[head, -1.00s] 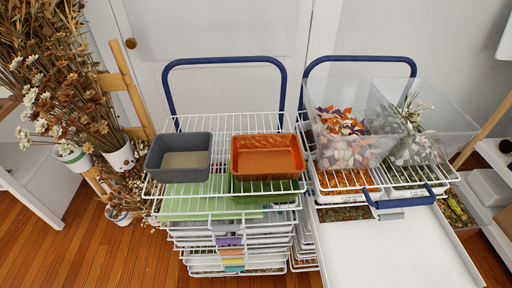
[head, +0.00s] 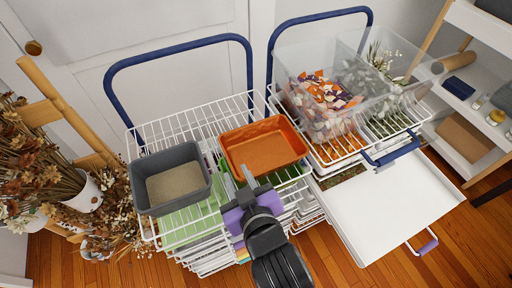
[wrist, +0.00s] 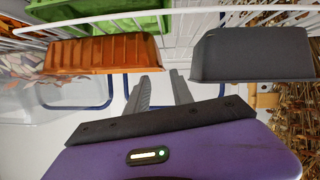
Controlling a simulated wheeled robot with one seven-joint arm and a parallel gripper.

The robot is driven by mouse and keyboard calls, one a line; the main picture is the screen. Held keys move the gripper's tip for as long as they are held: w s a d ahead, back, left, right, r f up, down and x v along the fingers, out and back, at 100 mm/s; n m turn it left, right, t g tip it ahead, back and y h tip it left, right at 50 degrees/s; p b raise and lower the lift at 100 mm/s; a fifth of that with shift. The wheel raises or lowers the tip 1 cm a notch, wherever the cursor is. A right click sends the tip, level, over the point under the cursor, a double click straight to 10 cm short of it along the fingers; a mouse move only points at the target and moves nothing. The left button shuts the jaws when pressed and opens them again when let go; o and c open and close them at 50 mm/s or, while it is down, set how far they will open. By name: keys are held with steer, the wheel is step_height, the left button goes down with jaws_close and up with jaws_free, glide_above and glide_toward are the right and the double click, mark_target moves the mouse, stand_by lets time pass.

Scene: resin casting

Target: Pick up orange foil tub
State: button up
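The orange foil tub (head: 262,148) is a shallow rectangular tray with ribbed sides. It sits on the white wire top rack, right of a grey tub (head: 173,180), and looks empty. In the wrist view the orange tub (wrist: 100,54) is at the upper left and the grey tub (wrist: 252,54) at the upper right. My gripper (head: 236,170) has a purple body and two grey fingers. It is at the tub's near left side, with its fingers apart and nothing between them. In the wrist view the fingers (wrist: 160,86) point toward the gap between the two tubs.
The wire rack (head: 190,120) has a blue handle (head: 180,50) behind it. A clear bin (head: 290,75) of orange and purple pieces stands to the right, above a white pulled-out tray (head: 390,215). Dried flowers (head: 25,150) stand at left. A green tub (wrist: 100,22) is below the rack.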

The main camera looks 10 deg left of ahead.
steer(key=shift+p+x, duration=0.4)
steer(key=shift+x, duration=3.45)
steer(key=shift+s, duration=0.1)
jaws_close()
